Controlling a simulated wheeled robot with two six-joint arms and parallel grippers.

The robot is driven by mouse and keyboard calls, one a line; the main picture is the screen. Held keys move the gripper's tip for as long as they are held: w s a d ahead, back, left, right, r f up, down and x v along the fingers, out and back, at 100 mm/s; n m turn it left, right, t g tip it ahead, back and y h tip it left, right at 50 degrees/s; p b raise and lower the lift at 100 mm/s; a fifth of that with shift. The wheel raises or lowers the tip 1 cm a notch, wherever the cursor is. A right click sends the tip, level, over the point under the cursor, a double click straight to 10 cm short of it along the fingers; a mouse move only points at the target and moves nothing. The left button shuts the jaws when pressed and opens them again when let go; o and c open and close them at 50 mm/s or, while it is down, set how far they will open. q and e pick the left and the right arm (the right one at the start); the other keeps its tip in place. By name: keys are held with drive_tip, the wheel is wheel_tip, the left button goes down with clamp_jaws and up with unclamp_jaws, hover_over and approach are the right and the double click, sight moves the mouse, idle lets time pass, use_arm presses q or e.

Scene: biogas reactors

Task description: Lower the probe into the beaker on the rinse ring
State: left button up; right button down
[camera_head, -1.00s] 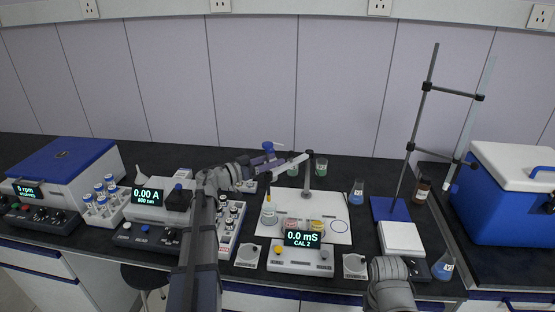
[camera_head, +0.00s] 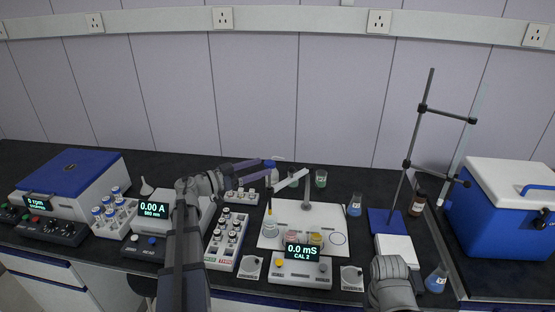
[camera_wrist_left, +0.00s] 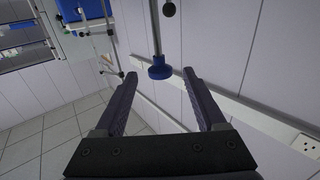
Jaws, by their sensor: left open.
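The probe (camera_head: 269,209) is a thin stick with a yellowish part. It hangs from the left end of a pale arm (camera_head: 291,180) on a short grey post (camera_head: 307,190). A clear beaker (camera_head: 270,230) stands below it on the white board (camera_head: 325,214); the probe's tip appears above the beaker. My left gripper (camera_head: 268,168) is open, up behind the probe's hanging end. In the left wrist view, the fingers (camera_wrist_left: 188,98) have nothing between them. A blue round knob (camera_wrist_left: 159,70) on a grey rod shows beyond them.
Pink (camera_head: 294,239) and yellow (camera_head: 316,239) beakers stand right of the clear one; an empty circle (camera_head: 338,239) is further right. The meter (camera_head: 301,266) sits in front. Vial racks (camera_head: 226,240) lie left, a clamp stand (camera_head: 413,150) and blue cooler (camera_head: 495,225) right.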

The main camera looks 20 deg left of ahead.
use_arm(q)
drive_tip(key=x, duration=0.7)
drive_tip(key=shift+w, duration=0.1)
drive_tip(key=shift+c, duration=0.3)
clamp_jaws()
idle(1.0)
